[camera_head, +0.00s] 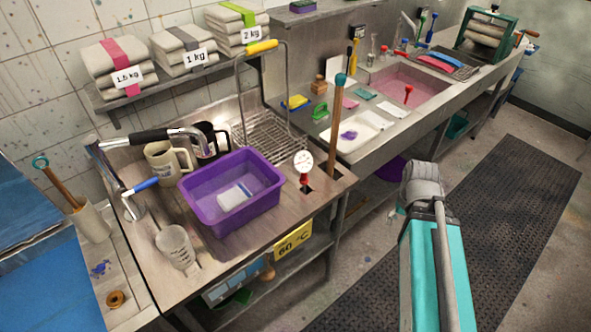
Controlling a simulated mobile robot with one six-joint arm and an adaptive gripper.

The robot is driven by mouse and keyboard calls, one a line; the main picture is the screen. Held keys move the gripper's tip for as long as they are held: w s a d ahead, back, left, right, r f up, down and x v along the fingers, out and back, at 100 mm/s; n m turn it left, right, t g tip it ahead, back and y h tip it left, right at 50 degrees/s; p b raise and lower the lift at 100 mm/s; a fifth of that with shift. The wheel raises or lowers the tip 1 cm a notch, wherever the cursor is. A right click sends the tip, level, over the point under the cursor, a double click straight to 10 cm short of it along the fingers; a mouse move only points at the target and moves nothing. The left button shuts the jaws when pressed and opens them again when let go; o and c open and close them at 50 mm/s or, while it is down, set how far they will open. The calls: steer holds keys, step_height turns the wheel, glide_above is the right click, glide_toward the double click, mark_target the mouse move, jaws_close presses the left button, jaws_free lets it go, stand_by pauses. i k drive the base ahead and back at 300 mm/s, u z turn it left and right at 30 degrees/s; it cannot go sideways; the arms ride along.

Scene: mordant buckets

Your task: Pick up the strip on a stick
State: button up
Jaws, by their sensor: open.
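I cannot tell for sure which thing is the strip on a stick. A wooden stick with a teal top (337,115) stands upright at the right end of the near counter. A second wooden stick with a teal loop (58,184) leans in a pale holder (93,222) at far left. A white piece with a blue stripe (236,196) lies in the purple tub (232,216). My gripper (393,215) barely shows beside my teal arm at right, over the floor. It is open and apart from all of these, and most of it is hidden.
A wire basket with a yellow handle (268,133), mugs (163,163) and a clear beaker (176,247) crowd the near counter (147,268). Folded cloths lie on the shelf (180,85). A pink sink (400,88) is behind. The dark floor mat (505,200) is clear.

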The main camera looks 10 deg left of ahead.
mark_target(76, 208)
steer(key=u, duration=2.25)
